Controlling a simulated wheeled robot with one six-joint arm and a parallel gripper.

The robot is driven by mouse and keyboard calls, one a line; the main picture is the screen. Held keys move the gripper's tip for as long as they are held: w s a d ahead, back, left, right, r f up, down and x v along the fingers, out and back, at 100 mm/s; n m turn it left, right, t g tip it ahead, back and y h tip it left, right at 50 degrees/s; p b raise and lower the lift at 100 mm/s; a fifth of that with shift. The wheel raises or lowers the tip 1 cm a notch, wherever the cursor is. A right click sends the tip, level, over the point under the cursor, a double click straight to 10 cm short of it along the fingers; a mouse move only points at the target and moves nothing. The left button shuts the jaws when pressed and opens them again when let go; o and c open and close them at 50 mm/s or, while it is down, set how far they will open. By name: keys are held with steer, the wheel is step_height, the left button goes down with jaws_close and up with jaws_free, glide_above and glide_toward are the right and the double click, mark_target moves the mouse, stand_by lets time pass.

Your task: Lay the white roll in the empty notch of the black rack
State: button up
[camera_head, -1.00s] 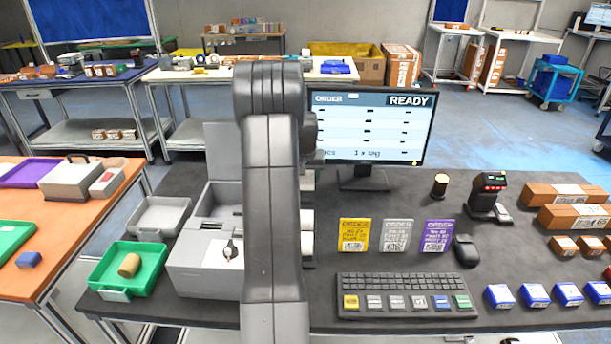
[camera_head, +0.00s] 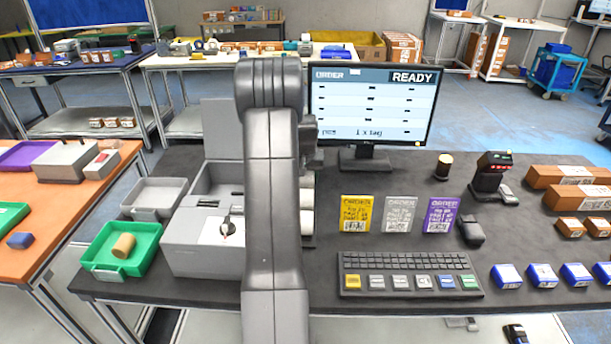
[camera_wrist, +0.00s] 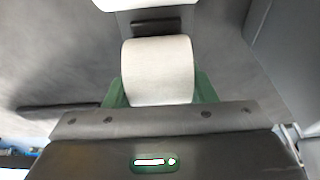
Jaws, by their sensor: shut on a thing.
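In the wrist view my gripper (camera_wrist: 160,92) is shut on the white roll (camera_wrist: 158,68). The roll sits between the green fingers, its curved white face towards the camera. A dark block (camera_wrist: 163,22) shows just beyond the roll, and a white thing is cut off by the top edge; I cannot tell whether the block belongs to the black rack. In the head view my own arm hides the gripper, the held roll and most of that area. Slivers of white, roll-like shapes (camera_head: 307,188) show at the arm's right edge. The empty notch cannot be made out.
A grey printer-like box (camera_head: 205,245) stands left of my arm, beside a green tray (camera_head: 95,262) with a tan roll (camera_head: 124,245). Right of the arm are a monitor (camera_head: 368,105), order cards (camera_head: 398,214) and a keyboard (camera_head: 410,262) on the dark bench.

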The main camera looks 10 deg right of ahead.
steer(key=o, duration=1.1)
steer(key=b+v, duration=0.1)
steer(key=v, duration=1.3)
steer(key=shift+w+b, duration=0.1)
steer(key=shift+b, duration=0.25)
steer(key=shift+f, duration=0.1)
steer(key=p+x, duration=0.2)
steer(key=x, duration=1.1)
steer(key=shift+f, duration=0.45)
steer(key=shift+w+r+p, duration=0.15)
steer(key=shift+r+p, duration=0.25)
steer(key=shift+r, duration=0.25)
steer(key=shift+r+p, duration=0.3)
steer(key=shift+r, duration=0.35)
